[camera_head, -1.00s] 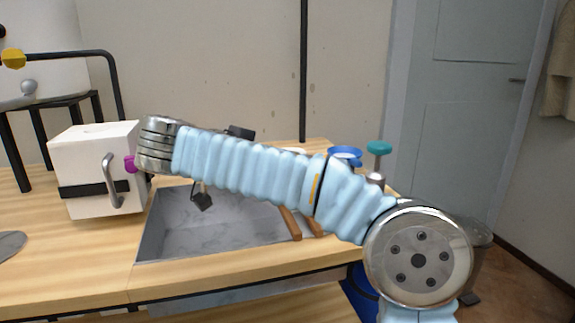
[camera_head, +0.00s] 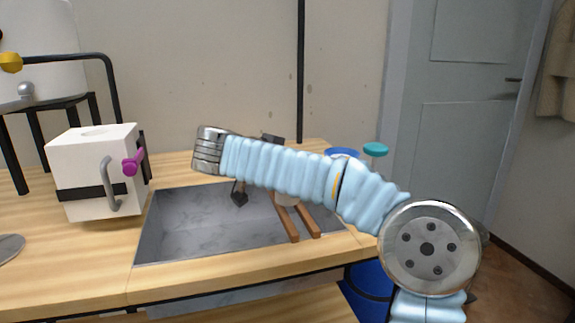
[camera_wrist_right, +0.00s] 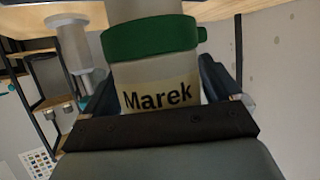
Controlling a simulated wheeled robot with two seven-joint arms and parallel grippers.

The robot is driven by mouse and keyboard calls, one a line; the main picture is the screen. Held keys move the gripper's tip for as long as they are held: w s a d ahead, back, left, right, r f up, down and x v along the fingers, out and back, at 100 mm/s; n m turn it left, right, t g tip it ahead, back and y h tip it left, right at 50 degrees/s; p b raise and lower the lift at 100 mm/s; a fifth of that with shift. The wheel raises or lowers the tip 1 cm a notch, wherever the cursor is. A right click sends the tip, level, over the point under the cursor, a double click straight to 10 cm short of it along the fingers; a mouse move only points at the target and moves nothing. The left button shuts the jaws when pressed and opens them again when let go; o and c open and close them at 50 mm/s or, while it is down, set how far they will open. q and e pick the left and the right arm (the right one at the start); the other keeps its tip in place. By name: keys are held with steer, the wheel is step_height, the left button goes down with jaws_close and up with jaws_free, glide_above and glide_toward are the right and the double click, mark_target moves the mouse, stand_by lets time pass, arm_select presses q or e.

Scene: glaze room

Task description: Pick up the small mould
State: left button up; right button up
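A white block (camera_head: 92,157) with a black strap, grey handle and magenta knob stands on the worktop left of the sink in the head view. It looks like a mould; I cannot tell whether it is the small one. My right arm crosses the sink, and its gripper is mostly hidden behind it. In the right wrist view, a pale body (camera_wrist_right: 150,72) with a green band and the label "Marek" stands between the dark fingers of my right gripper (camera_wrist_right: 158,85). Whether the fingers touch it is unclear. My left gripper is not in view.
The grey sink (camera_head: 180,235) lies in the wooden worktop (camera_head: 70,265). Two wooden bars (camera_head: 292,222) lie across its right part, beside a partly hidden white thing. A dark rack (camera_head: 112,90) stands at the back left. A blue bin (camera_head: 367,290) stands below right.

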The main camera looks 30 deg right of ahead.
steer(key=c, duration=1)
steer(key=shift+r, duration=0.1)
